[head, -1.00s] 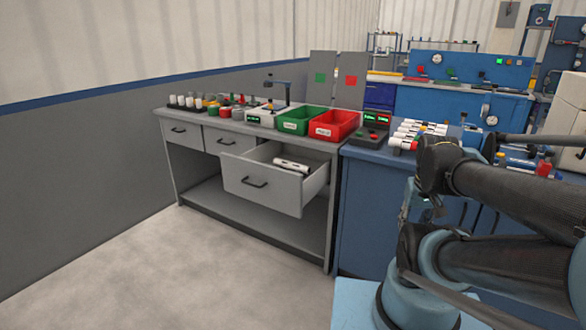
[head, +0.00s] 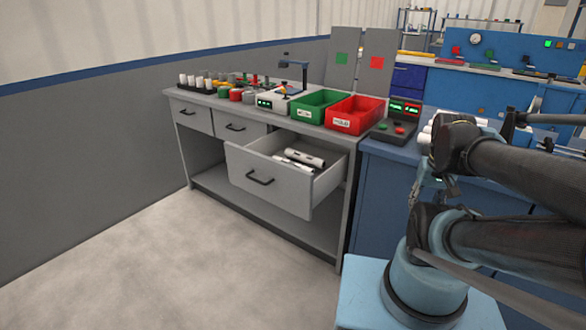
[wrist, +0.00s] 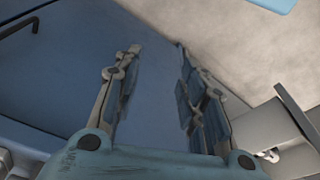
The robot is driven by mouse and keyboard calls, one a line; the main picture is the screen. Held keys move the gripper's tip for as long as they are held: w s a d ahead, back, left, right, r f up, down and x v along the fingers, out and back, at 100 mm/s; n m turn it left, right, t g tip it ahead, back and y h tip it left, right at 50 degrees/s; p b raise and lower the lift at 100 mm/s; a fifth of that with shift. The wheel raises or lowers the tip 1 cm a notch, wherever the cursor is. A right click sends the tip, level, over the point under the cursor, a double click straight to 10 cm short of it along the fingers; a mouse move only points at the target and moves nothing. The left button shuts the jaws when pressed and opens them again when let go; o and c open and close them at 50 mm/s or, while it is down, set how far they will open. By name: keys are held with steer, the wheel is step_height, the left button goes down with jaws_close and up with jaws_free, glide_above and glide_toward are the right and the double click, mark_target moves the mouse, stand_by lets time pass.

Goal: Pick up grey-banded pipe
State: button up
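White pipes with dark or grey bands (head: 305,158) lie in the open drawer (head: 268,183) of the grey bench in the head view. They are too small to tell which one is grey-banded. More white pipe ends show on the blue bench, partly behind my arm. My gripper (wrist: 158,65) is in the wrist view with its two fingers apart and nothing between them. It is over a blue surface, away from the drawer's pipes.
A green bin (head: 318,106) and a red bin (head: 356,115) stand on the grey bench (head: 183,152), above the drawer. A control box (head: 398,126) with a lit display sits to their right. The concrete floor (head: 150,255) before the bench is clear.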

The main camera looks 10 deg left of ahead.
steer(key=shift+o, duration=0.8)
steer(key=shift+s+a+r, duration=0.1)
steer(key=shift+s+r, duration=0.2)
steer(key=shift+r, duration=0.1)
steer(key=w+a+r+n, duration=0.4)
steer(key=w+a+r, duration=0.1)
steer(key=w, duration=0.4)
steer(key=n+t+y, duration=0.2)
steer(key=n+y, duration=0.1)
steer(key=n, duration=0.7)
glide_above(295, 164)
steer(key=s+d, duration=0.5)
steer(key=f, duration=0.1)
steer(key=x, duration=1.1)
steer(key=shift+s+a+f, duration=0.1)
steer(key=shift+a, duration=0.1)
steer(key=shift+a+x, duration=0.15)
steer(key=shift+x, duration=1.15)
steer(key=shift+a+x, duration=0.15)
steer(key=shift+x, duration=1.2)
steer(key=shift+s, duration=0.15)
